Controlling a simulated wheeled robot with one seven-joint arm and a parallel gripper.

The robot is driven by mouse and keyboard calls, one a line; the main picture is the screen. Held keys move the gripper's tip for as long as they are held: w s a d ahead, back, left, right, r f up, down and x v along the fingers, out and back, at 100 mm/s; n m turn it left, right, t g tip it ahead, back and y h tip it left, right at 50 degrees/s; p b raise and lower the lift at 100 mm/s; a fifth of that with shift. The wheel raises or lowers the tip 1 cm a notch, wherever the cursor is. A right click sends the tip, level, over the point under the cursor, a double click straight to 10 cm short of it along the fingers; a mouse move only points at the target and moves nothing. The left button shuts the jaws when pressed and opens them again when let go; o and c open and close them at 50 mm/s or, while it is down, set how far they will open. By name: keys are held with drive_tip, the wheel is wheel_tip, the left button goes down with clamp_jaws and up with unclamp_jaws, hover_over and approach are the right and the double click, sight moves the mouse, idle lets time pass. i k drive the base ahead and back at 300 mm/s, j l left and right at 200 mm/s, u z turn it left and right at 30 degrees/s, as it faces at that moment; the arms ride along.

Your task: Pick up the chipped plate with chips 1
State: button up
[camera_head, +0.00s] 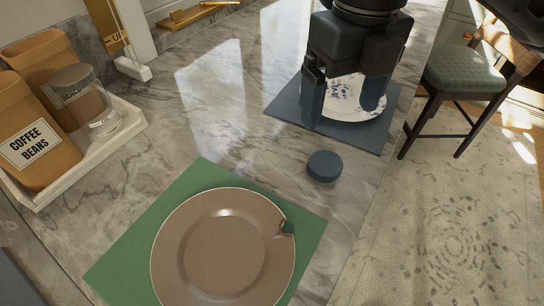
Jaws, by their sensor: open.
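A brown plate (222,255) lies on a green mat (126,262) at the lower middle of the head view. Its right rim has a notch, a visible chip. A white plate with a blue pattern (350,104) lies on a dark blue mat (287,108) at the upper right. Its far part is hidden by my gripper, and I cannot tell whether its rim is chipped. My gripper (342,106) is open and points down over the white plate, one finger at each side. I cannot tell whether the fingers touch it. The brown plate is well in front of my gripper.
A small round blue object (323,166) sits on the marble counter between the mats. A white tray (125,132) with coffee bags (36,136) and a glass jar (96,108) stands at the left. A green-seated chair (466,70) is beyond the counter's right edge.

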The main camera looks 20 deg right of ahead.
sight(224, 246)
drive_tip(key=k+j+u, duration=0.75)
drive_tip(key=j+u, duration=0.25)
drive_tip(key=j, duration=0.15)
